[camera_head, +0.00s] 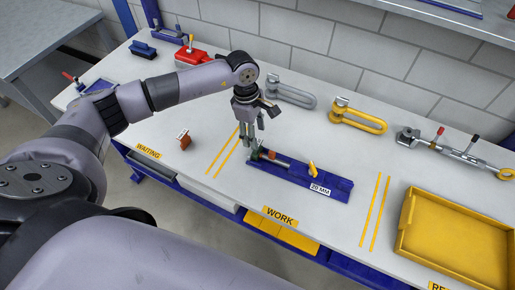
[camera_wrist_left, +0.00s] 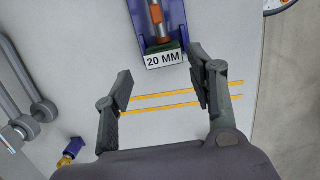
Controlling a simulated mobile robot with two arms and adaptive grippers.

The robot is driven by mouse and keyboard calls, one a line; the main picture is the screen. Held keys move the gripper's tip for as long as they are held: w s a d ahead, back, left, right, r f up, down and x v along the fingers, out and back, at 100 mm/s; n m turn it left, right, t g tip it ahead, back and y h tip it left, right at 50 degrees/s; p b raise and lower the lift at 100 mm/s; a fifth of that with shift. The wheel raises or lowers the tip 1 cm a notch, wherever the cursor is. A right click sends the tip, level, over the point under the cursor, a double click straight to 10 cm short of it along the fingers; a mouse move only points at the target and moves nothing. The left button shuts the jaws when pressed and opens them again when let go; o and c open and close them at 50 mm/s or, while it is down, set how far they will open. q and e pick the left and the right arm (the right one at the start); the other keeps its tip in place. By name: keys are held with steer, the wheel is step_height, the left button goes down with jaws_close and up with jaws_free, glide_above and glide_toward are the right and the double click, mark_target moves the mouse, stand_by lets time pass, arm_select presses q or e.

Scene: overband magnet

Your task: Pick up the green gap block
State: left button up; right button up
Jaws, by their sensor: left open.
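The green gap block (camera_wrist_left: 173,48) shows in the left wrist view as a dark green piece at the near end of the blue fixture, by a white "20 MM" label. In the head view a small greenish part (camera_head: 254,154) sits at the fixture's left end, partly hidden by my gripper. My left gripper (camera_head: 250,138) points down above that end, fingers apart. In the left wrist view the open left gripper (camera_wrist_left: 163,82) has nothing between its fingers, and the block lies beyond the fingertips. My right gripper is not in view.
The blue fixture (camera_head: 300,184) holds a rod and a yellow part. A small reddish-brown block (camera_head: 184,139) stands left of the yellow lines. Grey (camera_head: 290,93) and yellow (camera_head: 358,116) shackles lie behind. A yellow tray (camera_head: 408,222) stands at right. Bare bench surrounds the fixture.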

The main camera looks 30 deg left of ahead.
mark_target(255, 156)
arm_select(q)
steer(key=shift+s+d+f+p, duration=0.1)
steer(key=shift+s+f+p, duration=0.05)
steer(key=shift+f+p, duration=0.2)
steer(key=f, duration=0.1)
steer(key=f+p, duration=0.1)
steer(key=f, duration=0.1)
steer(key=shift+s+d+f, duration=0.1)
steer(key=shift+d+f, duration=0.2)
steer(key=shift+d, duration=0.05)
steer(key=shift+f, duration=0.45)
jaws_close()
